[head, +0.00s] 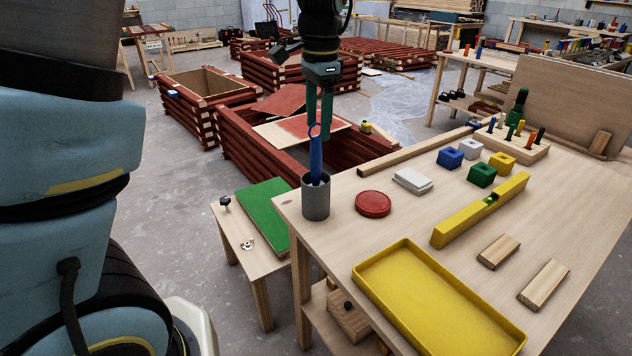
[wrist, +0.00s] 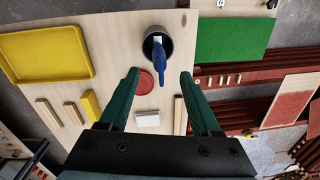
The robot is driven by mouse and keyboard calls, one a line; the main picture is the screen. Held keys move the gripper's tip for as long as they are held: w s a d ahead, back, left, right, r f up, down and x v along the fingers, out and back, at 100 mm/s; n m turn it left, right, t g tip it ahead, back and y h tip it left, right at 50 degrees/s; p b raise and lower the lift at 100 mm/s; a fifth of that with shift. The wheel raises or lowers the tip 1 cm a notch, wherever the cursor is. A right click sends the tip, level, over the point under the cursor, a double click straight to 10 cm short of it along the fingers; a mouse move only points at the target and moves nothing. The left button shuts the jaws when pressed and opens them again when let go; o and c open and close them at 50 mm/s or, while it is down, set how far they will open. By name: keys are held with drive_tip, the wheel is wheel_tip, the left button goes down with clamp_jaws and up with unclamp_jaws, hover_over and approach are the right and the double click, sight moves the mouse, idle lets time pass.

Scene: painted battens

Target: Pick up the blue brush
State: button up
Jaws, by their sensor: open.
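The blue brush (head: 316,160) stands nearly upright in a grey cup (head: 316,200) at the table's near left corner. Its ringed handle end points up; its lower end is hidden in the cup in the head view. My gripper (head: 320,118) is open and empty, pointing down, with its green fingertips around the height of the brush's top.
A red disc (head: 373,204), a white block stack (head: 412,180) and a yellow tray (head: 367,285) lie on the table near the cup. A long yellow bar (head: 465,222) lies farther right. A low bench with a green board (head: 262,210) stands left of the table.

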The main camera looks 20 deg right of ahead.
drive_tip(key=p, duration=0.2)
hover_over(316, 184)
drive_tip(key=f, duration=0.7)
drive_tip(key=shift+w+f, duration=0.2)
drive_tip(key=shift+w, duration=0.15)
drive_tip(key=shift+c, duration=0.2)
drive_tip(key=shift+d, duration=0.1)
clamp_jaws()
